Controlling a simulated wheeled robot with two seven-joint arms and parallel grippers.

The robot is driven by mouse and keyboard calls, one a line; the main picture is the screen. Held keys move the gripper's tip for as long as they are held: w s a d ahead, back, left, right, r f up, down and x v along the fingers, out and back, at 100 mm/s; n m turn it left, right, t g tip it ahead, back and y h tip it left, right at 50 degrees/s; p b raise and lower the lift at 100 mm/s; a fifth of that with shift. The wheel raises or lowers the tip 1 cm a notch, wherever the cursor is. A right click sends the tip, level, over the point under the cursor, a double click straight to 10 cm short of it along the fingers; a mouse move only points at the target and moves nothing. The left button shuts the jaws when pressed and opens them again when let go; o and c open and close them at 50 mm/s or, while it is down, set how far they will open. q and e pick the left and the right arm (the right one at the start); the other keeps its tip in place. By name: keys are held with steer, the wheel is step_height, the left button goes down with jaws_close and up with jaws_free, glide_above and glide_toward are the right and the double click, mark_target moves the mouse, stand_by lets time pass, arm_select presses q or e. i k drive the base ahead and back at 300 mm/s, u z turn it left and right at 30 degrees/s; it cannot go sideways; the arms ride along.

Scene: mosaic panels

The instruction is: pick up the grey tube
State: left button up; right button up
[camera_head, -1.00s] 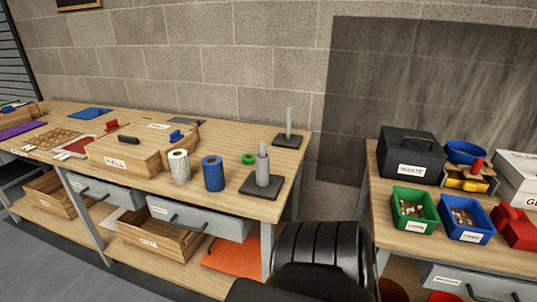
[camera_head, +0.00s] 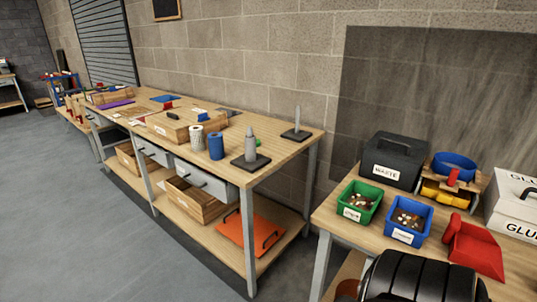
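A grey tube (camera_head: 250,147) stands upright on a black square base near the right end of the long wooden workbench (camera_head: 276,152). It looks narrower at its top. Behind it to the right, a second black base (camera_head: 295,136) carries a thinner grey upright post (camera_head: 297,119). I cannot tell whether the tube is slipped over a similar post. Neither of my grippers is in view. A black ribbed part, probably of my own arm, shows at the bottom right.
A blue cylinder (camera_head: 216,146), a white patterned cylinder (camera_head: 197,138) and a green ring (camera_head: 229,141) stand left of the tube. A gap separates this bench from the right table (camera_head: 333,216), which holds a black WASTE box (camera_head: 393,160) and bins. Open floor (camera_head: 75,210) lies left.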

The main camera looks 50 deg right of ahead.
mark_target(249, 143)
steer(key=z, duration=2.35)
